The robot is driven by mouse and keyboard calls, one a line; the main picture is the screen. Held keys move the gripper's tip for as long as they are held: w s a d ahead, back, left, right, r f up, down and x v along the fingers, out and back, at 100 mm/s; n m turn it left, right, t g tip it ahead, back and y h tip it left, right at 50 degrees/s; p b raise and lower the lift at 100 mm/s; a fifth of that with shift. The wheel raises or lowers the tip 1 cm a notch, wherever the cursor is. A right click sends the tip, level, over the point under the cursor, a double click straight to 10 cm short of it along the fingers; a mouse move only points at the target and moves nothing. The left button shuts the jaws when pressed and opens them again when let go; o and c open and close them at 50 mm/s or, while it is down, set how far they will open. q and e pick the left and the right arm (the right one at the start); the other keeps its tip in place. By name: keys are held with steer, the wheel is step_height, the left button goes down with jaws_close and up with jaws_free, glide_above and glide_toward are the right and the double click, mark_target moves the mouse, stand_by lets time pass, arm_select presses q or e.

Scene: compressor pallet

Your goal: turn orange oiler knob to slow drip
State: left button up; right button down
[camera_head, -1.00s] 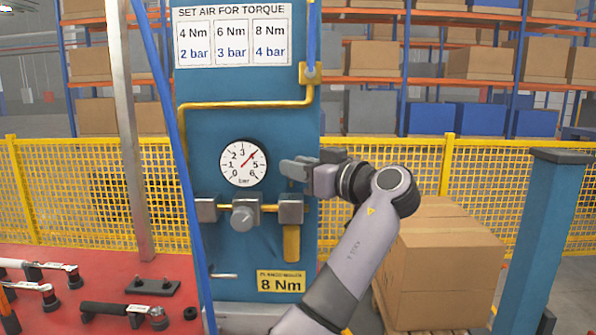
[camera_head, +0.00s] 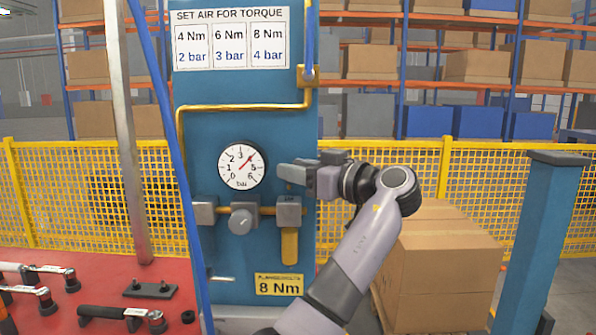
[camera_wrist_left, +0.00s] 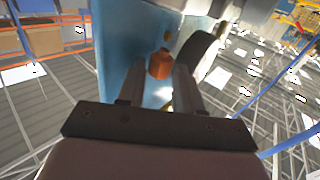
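The orange knob (camera_wrist_left: 160,65) shows in the left wrist view, between and just beyond my two fingertips; touch is not clear. In the head view I cannot make it out; my gripper covers the place above the grey block (camera_head: 289,213) with the amber bowl (camera_head: 289,247). My left gripper (camera_head: 295,174) is level with the lower part of the gauge, at the panel's right side. In the left wrist view my left gripper (camera_wrist_left: 157,80) is open, with a gap between its fingers. My right gripper is not in view.
The blue panel (camera_head: 215,125) carries a pressure gauge (camera_head: 242,166), a grey regulator knob (camera_head: 241,219) and a yellow pipe (camera_head: 245,106). A red table (camera_head: 85,255) with tools stands left. Cardboard boxes (camera_head: 440,260) and a blue post (camera_head: 540,230) stand right.

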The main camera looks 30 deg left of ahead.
arm_select(q)
steer(key=shift+m+t, duration=0.3)
steer(key=shift+t, duration=0.1)
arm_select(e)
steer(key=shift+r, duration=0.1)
